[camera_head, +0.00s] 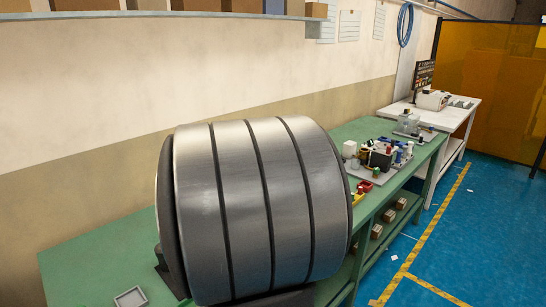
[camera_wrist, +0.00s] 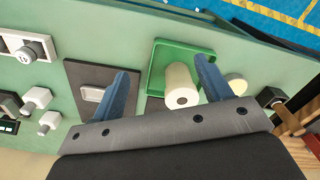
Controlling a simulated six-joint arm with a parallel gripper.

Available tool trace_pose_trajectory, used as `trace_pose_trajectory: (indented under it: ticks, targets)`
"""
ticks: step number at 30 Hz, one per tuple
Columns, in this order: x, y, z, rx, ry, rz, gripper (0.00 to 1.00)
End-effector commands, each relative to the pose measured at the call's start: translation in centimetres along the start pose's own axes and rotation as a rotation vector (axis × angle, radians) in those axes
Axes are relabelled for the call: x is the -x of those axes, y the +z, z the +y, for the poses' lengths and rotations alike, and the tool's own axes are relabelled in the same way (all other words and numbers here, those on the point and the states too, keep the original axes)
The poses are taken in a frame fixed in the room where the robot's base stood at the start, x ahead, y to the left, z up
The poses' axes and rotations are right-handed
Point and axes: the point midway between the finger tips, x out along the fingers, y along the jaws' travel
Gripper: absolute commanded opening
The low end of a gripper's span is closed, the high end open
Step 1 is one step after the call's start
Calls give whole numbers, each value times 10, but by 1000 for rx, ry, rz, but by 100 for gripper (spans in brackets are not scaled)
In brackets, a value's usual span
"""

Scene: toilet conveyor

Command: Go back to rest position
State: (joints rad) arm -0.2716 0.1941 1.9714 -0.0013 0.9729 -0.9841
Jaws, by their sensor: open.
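In the wrist view my gripper (camera_wrist: 163,72) is open, with its two blue fingers spread wide apart. A white roll with a dark hole in its end (camera_wrist: 180,78) shows between the fingers, closer to the right one. The roll lies at a green square tray (camera_wrist: 158,54) on a pale green surface. I cannot tell how far the fingers are above the roll; neither finger is closed on it. My gripper does not show in the head view.
A large banded metal cylinder (camera_head: 262,205) fills the middle of the head view, on a green bench (camera_head: 85,258). Several small items stand farther along it. A dark plate (camera_wrist: 88,76) lies left of the tray. A wooden piece (camera_wrist: 298,118) is at the right.

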Motion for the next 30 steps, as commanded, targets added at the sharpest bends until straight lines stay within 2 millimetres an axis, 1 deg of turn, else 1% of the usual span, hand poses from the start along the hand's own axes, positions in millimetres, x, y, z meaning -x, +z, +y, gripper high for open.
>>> trace_pose_trajectory:
  ticks: [1,6,8,9,21,30]
  targets:
    - [5,9,2,-5,1,1,71]
    - [19,31,6,-4,1,1,71]
    - [23,38,8,-4,2,1,71]
    - [25,38,9,-1,0,0,71]
    - [27,-40,21,6,-2,-1,71]
    - [26,-100,19,6,-3,-1,71]
